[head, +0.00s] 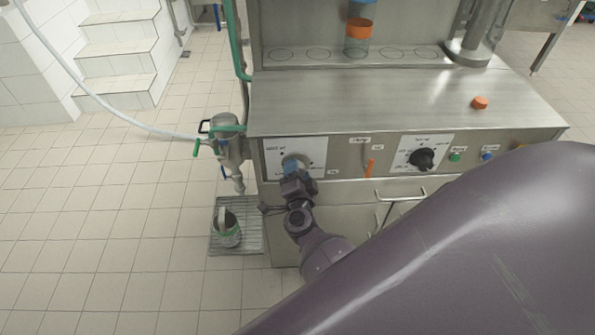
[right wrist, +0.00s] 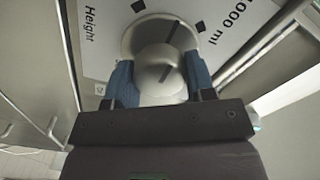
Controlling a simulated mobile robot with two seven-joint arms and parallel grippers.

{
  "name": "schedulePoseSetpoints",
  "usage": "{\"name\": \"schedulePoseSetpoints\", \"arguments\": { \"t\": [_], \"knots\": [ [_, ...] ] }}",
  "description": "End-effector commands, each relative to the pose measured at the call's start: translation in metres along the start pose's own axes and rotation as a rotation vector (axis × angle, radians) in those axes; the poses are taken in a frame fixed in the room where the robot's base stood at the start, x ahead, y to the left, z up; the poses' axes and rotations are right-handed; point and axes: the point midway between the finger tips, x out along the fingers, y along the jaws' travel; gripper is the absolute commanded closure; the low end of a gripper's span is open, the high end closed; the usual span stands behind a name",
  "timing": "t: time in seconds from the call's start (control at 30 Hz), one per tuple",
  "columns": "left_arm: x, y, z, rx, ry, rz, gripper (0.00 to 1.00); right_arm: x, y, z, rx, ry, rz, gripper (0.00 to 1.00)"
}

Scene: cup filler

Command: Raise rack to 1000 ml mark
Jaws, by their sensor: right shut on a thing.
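The rack (head: 250,242) is a metal grate low at the left of the machine, below the filling nozzle (head: 237,183). A metal cup (head: 226,228) stands on it. The round silver height knob (right wrist: 160,78) is on a white dial plate (right wrist: 97,35) reading "Height" and "1000 ml". My right gripper (right wrist: 158,82) is shut on the knob, with a blue finger on each side. In the head view my right gripper (head: 294,168) covers most of the knob. The knob's black line points between two square marks. My left gripper is out of view.
A black knob (head: 422,159), an orange lever (head: 370,168) and green and blue buttons line the panel to the right. A drawer handle (head: 402,194) sticks out below. The tiled floor at left is clear.

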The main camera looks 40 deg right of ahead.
Motion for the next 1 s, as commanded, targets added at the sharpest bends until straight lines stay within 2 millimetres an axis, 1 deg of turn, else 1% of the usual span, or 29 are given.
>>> {"name": "schedulePoseSetpoints", "arguments": {
  "t": [0.2,0.5,0.73,1.0],
  "knots": [
    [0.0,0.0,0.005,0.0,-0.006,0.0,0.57,-0.001,0.002,0.002,0.205,-0.002,0.003,0.74],
    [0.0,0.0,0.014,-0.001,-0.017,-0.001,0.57,-0.001,0.003,0.001,0.447,-0.001,0.003,0.74],
    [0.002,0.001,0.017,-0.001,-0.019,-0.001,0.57,-0.001,0.003,0.002,0.568,-0.002,0.003,0.74],
    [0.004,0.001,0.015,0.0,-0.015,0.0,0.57,-0.001,0.002,0.001,0.632,-0.001,0.003,0.74]
  ]
}}
